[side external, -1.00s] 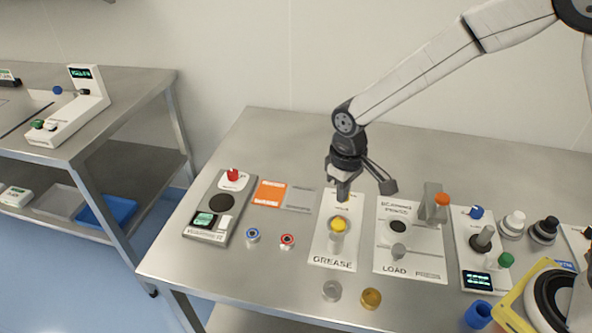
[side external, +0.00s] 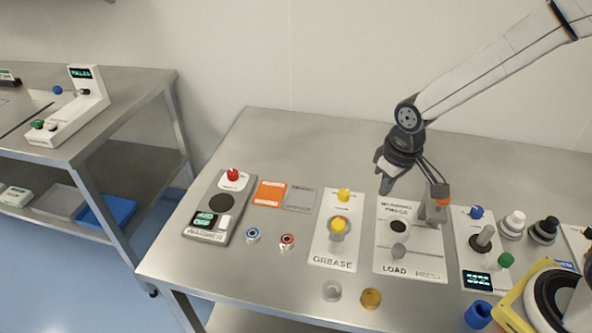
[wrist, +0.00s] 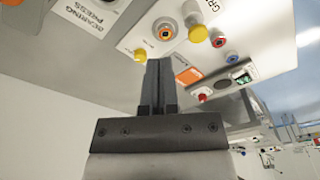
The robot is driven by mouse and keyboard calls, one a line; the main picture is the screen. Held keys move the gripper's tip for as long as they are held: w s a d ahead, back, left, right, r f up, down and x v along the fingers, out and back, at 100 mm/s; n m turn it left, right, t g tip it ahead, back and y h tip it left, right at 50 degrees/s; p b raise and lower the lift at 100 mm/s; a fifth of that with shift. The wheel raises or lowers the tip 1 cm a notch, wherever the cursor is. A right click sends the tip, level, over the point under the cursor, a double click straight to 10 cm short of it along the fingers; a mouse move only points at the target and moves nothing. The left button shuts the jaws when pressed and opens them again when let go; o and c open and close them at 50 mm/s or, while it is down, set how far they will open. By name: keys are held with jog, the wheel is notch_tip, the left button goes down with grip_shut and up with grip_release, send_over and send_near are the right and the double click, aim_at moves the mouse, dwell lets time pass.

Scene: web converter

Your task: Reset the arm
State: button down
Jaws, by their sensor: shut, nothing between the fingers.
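My gripper (side external: 385,186) hangs from my arm above the back of the bearing press plate (side external: 382,262) in the side view. Its fingers (wrist: 154,85) are together in the wrist view, with nothing between them. The grease plate (side external: 326,253), with its yellow knob (side external: 343,194) and yellow-topped cup (side external: 339,224), lies to the left of the gripper. A dark bracket on my wrist reaches down in front of the press post (side external: 432,211).
The warmer (side external: 221,205) with a red knob stands at left, beside an orange pad (side external: 269,193). Blue-ringed (side external: 253,236) and red-ringed (side external: 287,241) parts, a clear cup (side external: 332,291) and a gold cup (side external: 371,298) stand in front. The table's back is clear.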

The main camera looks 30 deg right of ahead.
jog(key=s+d+m+t, duration=0.1)
jog(key=s+d, duration=0.4)
jog(key=s, duration=0.2)
jog(key=shift+r+m, duration=0.2)
jog(key=shift+m, duration=0.1)
jog(key=c, duration=1.3)
grip_release()
